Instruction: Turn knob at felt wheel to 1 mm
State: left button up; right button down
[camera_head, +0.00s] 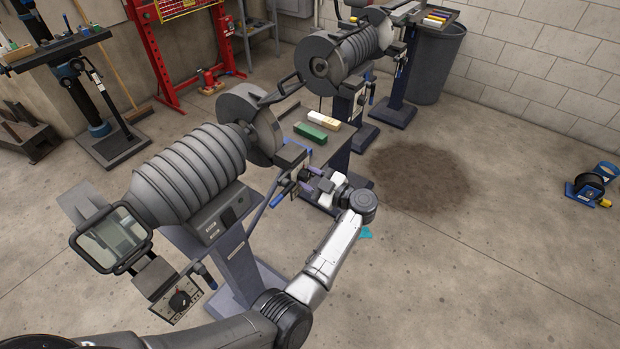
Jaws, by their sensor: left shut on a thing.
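A large round grey wheel (243,103) sits on the right end of the near grinding machine (190,172), which stands on a blue-grey pedestal. I cannot tell from its surface whether it is the felt one. A small dark knob (303,174) is below and right of this wheel, by the tool rest. My left gripper (309,183) reaches it from the right, its fingers closed around it. The fingers and wrist hide most of the knob, and no scale or millimetre mark is readable. My right gripper is not in view.
A green block (310,132) and a cream block (324,120) lie on a tray behind the wheel. A control box with a black knob (180,300) hangs at the near left, below a clear shield (112,240). A second grinder (345,55) stands behind. Floor at right is mostly free.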

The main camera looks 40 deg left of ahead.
pick_arm(q)
jog(key=c, duration=0.3)
jog(key=shift+c, duration=0.2)
